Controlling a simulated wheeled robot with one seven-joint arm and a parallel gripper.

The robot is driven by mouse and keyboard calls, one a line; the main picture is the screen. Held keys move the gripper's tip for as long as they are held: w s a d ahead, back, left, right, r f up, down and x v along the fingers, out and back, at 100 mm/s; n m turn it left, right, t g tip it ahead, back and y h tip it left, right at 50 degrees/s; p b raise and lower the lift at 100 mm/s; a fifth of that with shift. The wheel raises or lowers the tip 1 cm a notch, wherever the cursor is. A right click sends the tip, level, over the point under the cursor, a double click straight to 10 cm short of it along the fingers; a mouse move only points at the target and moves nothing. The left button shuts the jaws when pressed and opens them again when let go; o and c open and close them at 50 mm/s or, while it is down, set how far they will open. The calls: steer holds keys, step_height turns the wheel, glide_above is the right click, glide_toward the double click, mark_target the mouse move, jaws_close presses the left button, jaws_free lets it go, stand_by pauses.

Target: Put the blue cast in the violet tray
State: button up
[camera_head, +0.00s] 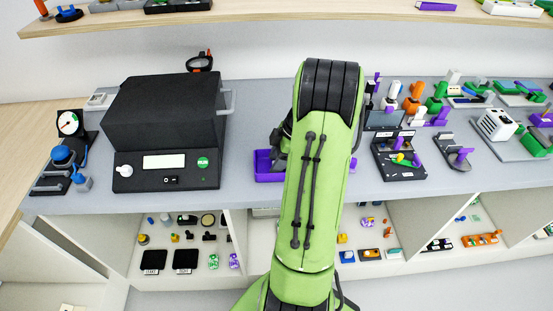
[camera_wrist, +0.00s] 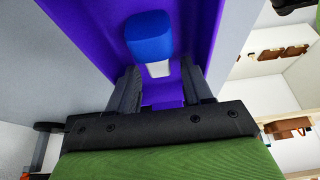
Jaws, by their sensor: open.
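The violet tray (camera_head: 268,178) stands on the grey bench in the head view, partly hidden behind my arm. In the wrist view the violet tray (camera_wrist: 88,22) fills the upper middle. The blue cast (camera_wrist: 149,36), a rounded blue block with a whitish part below it, shows inside the tray's outline. My gripper (camera_wrist: 162,78) is open, its two dark fingers on either side of the whitish part and the violet surface under it. The blue block lies just beyond the fingertips. Whether a finger touches it is unclear. The cast is hidden in the head view.
A black box-shaped machine (camera_head: 165,125) stands left of the tray. A black stand with small parts (camera_head: 400,160) is to the right, with many coloured pieces beyond it. Shelves (camera_head: 185,225) with small items lie below the bench. Grey bench is clear between machine and tray.

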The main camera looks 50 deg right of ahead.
steer(key=p+v, duration=0.3)
steer(key=v, duration=0.9)
steer(key=w+a+r, duration=0.4)
steer(key=a, duration=0.2)
steer(key=w+a+r+m+h, duration=0.1)
steer(key=a+r+m+h, duration=0.3)
steer(key=a, duration=1)
steer(key=s+a+m+t+y, duration=0.1)
steer(key=s+a+m, duration=0.3)
steer(key=s+a, duration=0.7)
steer(key=shift+s+a+r+t, duration=0.4)
steer(key=shift+a+t, duration=0.2)
